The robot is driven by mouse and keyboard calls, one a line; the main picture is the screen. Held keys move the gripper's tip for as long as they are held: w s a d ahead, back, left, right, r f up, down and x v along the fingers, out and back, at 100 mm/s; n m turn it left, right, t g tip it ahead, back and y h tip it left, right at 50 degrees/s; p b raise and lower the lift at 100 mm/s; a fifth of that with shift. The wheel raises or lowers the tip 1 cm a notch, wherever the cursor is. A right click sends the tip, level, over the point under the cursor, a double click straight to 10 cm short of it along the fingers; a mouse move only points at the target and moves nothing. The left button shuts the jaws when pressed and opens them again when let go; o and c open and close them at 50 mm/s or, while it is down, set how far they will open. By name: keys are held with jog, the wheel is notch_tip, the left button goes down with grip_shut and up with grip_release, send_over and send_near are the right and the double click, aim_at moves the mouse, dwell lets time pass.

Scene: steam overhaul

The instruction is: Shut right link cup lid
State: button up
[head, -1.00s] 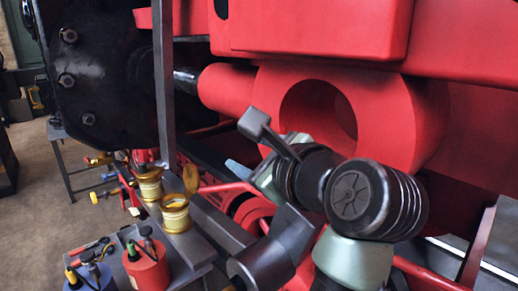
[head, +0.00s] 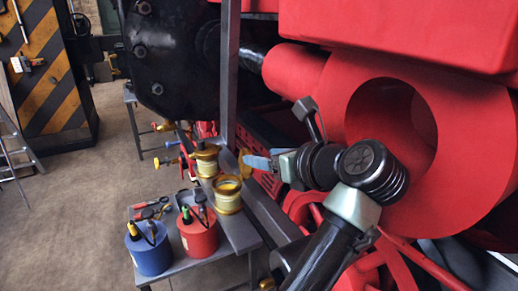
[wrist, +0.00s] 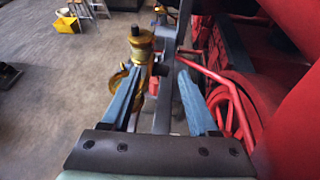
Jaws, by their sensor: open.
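Two brass cups with pale bodies stand on a grey bar in the head view. The right link cup (head: 228,197) is nearer, and its lid (head: 244,164) stands raised at its right side. The left cup (head: 206,161) is behind it and appears covered. My gripper (head: 257,163) comes from the right, its blue fingertips close beside the raised lid; I cannot tell whether they touch. In the wrist view my gripper (wrist: 160,70) is open and empty. Brass parts (wrist: 140,45) show near the left fingertip, partly hidden; I cannot tell which cup they belong to.
A blue pot (head: 150,250) and a red pot (head: 198,236) with tools stand on a low bench below the cups. A grey upright post (head: 229,75) rises behind them. The red engine body (head: 400,30) fills the right side. Open floor lies left.

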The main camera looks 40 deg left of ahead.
jog(key=x, duration=0.3)
jog(key=shift+w+a+p, duration=0.1)
jog(key=shift+p, duration=0.2)
grip_shut()
